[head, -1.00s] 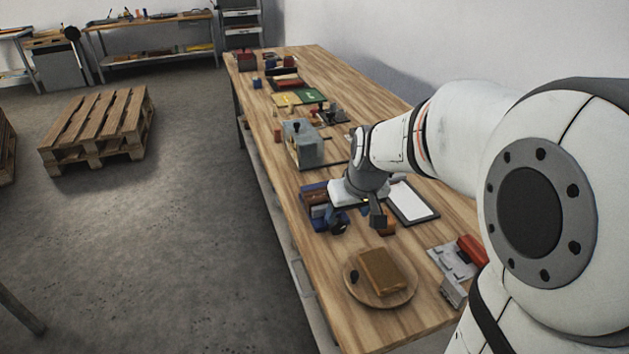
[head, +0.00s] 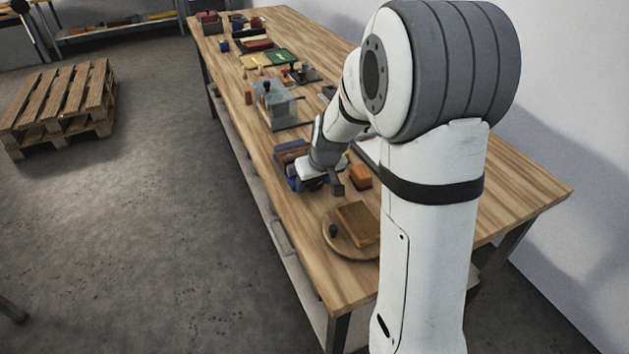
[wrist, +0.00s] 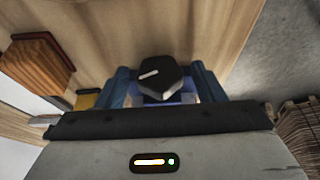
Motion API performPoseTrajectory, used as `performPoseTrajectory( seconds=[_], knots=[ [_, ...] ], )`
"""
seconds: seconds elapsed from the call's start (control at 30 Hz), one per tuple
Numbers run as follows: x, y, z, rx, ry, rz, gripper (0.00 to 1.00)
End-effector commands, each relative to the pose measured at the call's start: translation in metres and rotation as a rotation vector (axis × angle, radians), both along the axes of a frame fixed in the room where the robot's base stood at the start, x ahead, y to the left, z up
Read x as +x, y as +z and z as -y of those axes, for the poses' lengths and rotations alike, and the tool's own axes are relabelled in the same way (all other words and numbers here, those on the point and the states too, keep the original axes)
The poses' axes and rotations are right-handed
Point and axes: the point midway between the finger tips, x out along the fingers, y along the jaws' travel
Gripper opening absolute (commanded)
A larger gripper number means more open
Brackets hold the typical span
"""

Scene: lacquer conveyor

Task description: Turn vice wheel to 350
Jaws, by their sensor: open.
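The vice wheel (wrist: 163,78) shows in the wrist view as a black faceted knob with a white mark on its left half, near the picture's middle. Behind it is the blue vice (wrist: 122,88), partly hidden by the dark edge of my gripper's body. In the head view the blue vice (head: 283,154) stands at the table's left edge, partly covered by my wrist. My gripper (head: 324,186) is low over the vice's near end, open.
An orange-brown block (head: 361,176) stands right of my gripper. A grey machine (head: 275,103) stands beyond the vice. The floor left of the table is open up to a pallet (head: 58,105).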

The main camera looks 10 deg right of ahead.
Motion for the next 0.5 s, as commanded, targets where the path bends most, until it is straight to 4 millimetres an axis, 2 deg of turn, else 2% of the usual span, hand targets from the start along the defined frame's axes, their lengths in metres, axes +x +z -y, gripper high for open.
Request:
performPoseTrajectory(
  seconds=[0.17, 0.5],
  knots=[
    [0.0001, 0.0002, 0.0002, 0.0, 0.0, 0.0, 0.62],
    [-0.0001, 0.0003, 0.0005, 0.0, -0.001, 0.0, 0.35]
  ],
)
